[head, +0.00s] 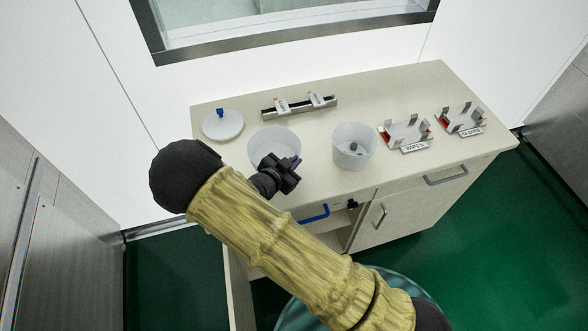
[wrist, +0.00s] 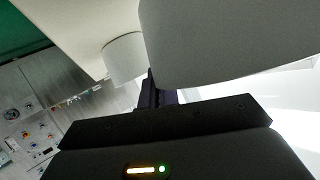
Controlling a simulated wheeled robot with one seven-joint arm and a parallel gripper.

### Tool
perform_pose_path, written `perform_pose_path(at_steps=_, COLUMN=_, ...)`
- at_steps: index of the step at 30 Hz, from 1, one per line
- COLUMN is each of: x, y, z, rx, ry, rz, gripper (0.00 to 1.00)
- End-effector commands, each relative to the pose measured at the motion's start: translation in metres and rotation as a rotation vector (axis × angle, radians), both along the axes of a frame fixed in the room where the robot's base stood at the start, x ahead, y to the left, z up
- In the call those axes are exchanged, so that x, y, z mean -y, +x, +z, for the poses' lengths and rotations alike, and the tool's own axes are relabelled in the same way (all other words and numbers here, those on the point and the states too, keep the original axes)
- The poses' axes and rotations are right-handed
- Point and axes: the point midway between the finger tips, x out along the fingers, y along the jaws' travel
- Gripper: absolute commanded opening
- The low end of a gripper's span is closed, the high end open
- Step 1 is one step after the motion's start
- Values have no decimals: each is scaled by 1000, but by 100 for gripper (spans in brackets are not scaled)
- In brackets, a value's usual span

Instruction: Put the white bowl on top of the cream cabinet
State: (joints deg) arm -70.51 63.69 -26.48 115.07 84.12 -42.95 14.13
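The white bowl (head: 272,139) shows in the head view at the left part of the cream cabinet's top (head: 313,122). I cannot tell whether it rests there or is a little above it. My gripper (head: 290,165) is at the bowl's near right side and hides part of its wall. In the wrist view the bowl (wrist: 235,40) fills the upper right, its rim close beside my dark fingers (wrist: 155,88). The finger gap and any grip on the rim are not clear.
Another white vessel (head: 354,150) with a dark knob inside stands to the right. A round lid (head: 222,126) with a blue knob lies at the left. A labelled rack (head: 298,105) is behind, and holders (head: 405,132) (head: 460,120) are at the right. A blue handle (head: 314,214) is below the top's front edge.

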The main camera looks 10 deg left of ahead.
Motion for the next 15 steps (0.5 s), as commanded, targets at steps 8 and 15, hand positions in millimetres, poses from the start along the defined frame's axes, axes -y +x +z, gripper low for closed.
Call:
perform_pose_path(at_steps=8, x=0, y=0, z=-20, rx=0, ry=-3, rz=1, gripper=0)
perform_pose_path(at_steps=15, x=0, y=0, z=-40, rx=1, ry=-1, rz=1, gripper=0)
